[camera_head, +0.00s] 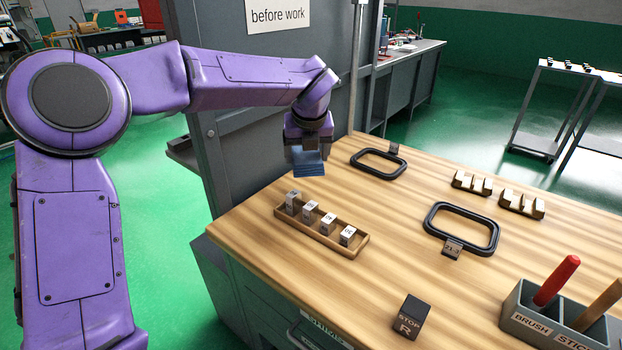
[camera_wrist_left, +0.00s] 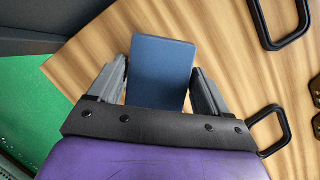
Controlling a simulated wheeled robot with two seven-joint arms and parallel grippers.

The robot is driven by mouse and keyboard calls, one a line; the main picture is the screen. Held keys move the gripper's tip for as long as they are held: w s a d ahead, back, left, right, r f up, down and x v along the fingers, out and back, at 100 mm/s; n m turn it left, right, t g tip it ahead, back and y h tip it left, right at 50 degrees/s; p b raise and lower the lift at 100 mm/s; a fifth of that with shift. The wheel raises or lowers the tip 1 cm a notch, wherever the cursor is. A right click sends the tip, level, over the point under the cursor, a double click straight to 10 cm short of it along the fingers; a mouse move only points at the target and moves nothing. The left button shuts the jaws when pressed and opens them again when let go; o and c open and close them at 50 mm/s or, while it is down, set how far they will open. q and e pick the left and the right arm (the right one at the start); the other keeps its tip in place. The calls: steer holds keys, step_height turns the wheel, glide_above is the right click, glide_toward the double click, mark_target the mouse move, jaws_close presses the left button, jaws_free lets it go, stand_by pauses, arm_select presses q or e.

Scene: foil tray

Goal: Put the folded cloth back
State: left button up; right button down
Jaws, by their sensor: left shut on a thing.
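The folded cloth (camera_head: 309,162) is a small blue block-like bundle. My right gripper does not show.
Two black oval frames (camera_head: 379,150) (camera_head: 497,236) lie beyond. A grey panel (camera_head: 220,110) rises close behind.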

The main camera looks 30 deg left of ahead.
arm_select(q)
steer(key=w+a+f+p, duration=0.1)
steer(key=w+a+f, duration=0.1)
steer(key=w, duration=0.1)
steer(key=w+a+f+p, duration=0.1)
steer(key=w+a+f, duration=0.1)
steer(key=w+f, duration=0.1)
steer(key=w+a+f+p, duration=0.2)
steer(key=w+f, duration=0.1)
steer(key=w, duration=0.1)
steer(key=shift+w+f, duration=0.25)
steer(key=shift+w, duration=0.05)
steer(key=shift+w+a+f, duration=0.1)
steer(key=shift+w+f, duration=0.05)
steer(key=shift+f, duration=0.15)
step_height(320, 180, down, 3)
steer(key=shift+w+f+p, duration=0.1)
steer(key=shift+f+p, duration=0.1)
steer(key=shift+p, duration=0.1)
steer(key=shift+f, duration=0.15)
steer(key=o, duration=0.9)
steer(key=shift+c, duration=0.2)
steer(key=shift+r, duration=0.35)
steer(key=b+v, duration=0.1)
steer(key=v, duration=1)
steer(key=shift+s+r+b, duration=0.2)
steer(key=shift+r+b, duration=0.05)
steer(key=shift+b, duration=0.15)
